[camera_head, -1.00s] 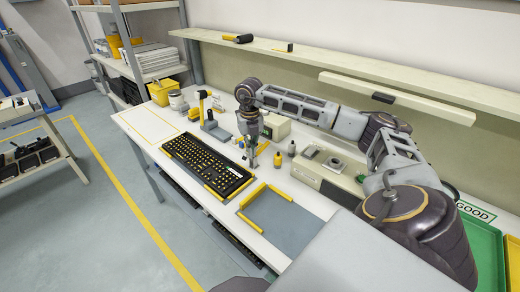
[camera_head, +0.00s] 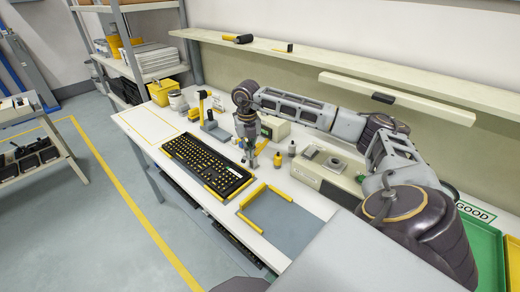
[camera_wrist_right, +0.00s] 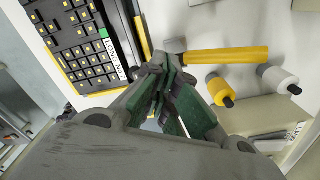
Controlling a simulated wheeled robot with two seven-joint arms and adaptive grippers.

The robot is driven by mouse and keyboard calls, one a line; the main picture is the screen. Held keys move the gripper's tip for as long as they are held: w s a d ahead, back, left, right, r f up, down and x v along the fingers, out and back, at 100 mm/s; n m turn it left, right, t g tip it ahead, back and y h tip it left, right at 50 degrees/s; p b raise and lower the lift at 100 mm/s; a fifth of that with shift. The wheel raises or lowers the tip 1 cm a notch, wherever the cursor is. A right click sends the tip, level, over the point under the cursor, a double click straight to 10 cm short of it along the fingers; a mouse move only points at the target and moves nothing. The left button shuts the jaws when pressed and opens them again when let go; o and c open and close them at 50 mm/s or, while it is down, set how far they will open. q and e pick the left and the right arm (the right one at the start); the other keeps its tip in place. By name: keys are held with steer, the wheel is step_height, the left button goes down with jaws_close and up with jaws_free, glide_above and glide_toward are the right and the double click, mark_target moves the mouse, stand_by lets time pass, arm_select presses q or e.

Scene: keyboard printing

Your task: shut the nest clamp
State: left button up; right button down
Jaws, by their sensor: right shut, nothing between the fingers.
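The black keyboard (camera_head: 208,166) with yellow markings lies in a yellow-edged nest on the white bench. It also shows at the upper left of the right wrist view (camera_wrist_right: 78,40). A yellow bar with a grey end (camera_wrist_right: 228,56), which looks like the clamp's handle, lies just beyond my right fingertips in the wrist view. In the head view it is mostly hidden by my gripper. My right gripper (camera_head: 250,160) is shut and empty, pointing down beside the keyboard's right edge. Its fingertips (camera_wrist_right: 163,82) appear close to the bar's grey end; contact is unclear. My left gripper is not in view.
A yellow bottle (camera_head: 277,159) and a white bottle (camera_head: 291,149) stand right of the gripper. A grey mat with yellow edges (camera_head: 275,222) lies in front. A green tray (camera_head: 484,245) is at far right.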

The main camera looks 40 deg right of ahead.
steer(key=shift+a+f, duration=0.4)
steer(key=shift+a, duration=0.15)
stand_by(0.4)
steer(key=shift+s+a+f+b, duration=0.1)
steer(key=shift+a+f+b, duration=0.2)
steer(key=shift+a+f, duration=0.2)
stand_by(0.4)
steer(key=shift+r, duration=0.15)
steer(key=shift+r+p, duration=1.3)
steer(key=shift+r, duration=0.5)
steer(key=shift+r+p, duration=0.55)
steer(key=shift+r, duration=0.25)
steer(key=shift+r+p, duration=0.5)
steer(key=shift+r, duration=0.65)
steer(key=shift+r+p, duration=0.15)
steer(key=shift+p, duration=0.2)
